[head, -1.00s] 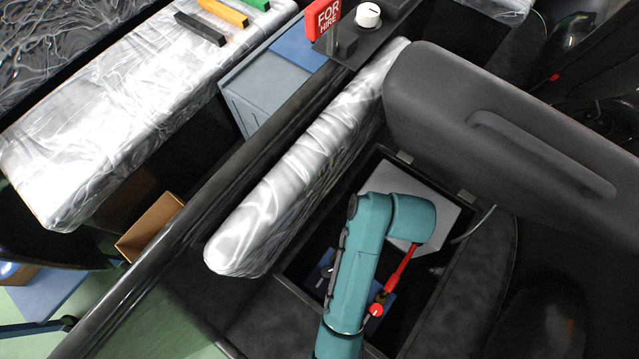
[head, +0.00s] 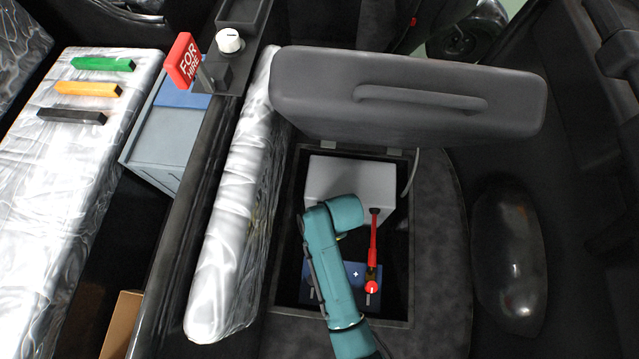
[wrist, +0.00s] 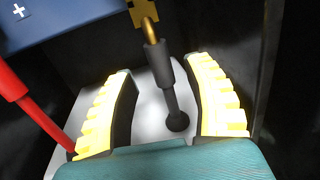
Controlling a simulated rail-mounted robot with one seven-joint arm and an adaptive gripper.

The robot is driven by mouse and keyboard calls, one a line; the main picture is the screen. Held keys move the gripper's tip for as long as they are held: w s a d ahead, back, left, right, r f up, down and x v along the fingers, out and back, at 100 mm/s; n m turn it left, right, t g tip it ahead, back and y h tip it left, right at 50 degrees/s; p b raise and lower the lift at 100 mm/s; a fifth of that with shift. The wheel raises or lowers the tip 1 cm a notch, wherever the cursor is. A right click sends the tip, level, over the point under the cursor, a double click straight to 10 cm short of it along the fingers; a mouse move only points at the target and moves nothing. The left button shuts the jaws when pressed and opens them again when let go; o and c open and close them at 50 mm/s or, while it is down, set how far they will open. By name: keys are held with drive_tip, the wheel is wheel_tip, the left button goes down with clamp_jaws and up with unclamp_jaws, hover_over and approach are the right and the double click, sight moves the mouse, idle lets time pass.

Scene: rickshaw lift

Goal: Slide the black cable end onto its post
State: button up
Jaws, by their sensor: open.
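In the wrist view the black cable (wrist: 172,98) rises from a dark hole in a pale surface and ends in a dark sleeve with a gold lug (wrist: 150,34). The lug is close to a gold post piece (wrist: 145,11) at the top edge; I cannot tell whether it is around it or only beside it. My gripper (wrist: 162,68) is open, its yellow ribbed fingers on either side of the black cable with gaps visible. In the head view my teal arm hides the gripper and black cable. The blue battery (head: 355,274) lies below the arm.
A red cable (head: 373,243) runs from the pale box (head: 350,180) to the battery's right side. It is left of my gripper in the wrist view (wrist: 30,105). The open bay has dark walls (head: 398,265). A raised grey lid (head: 410,92) and silvery cushion (head: 235,200) flank it.

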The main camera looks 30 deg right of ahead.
drive_tip(key=f, duration=0.2)
drive_tip(key=f+b, duration=0.1)
drive_tip(key=shift+w+a, duration=0.2)
drive_tip(key=shift+a, duration=0.05)
clamp_jaws()
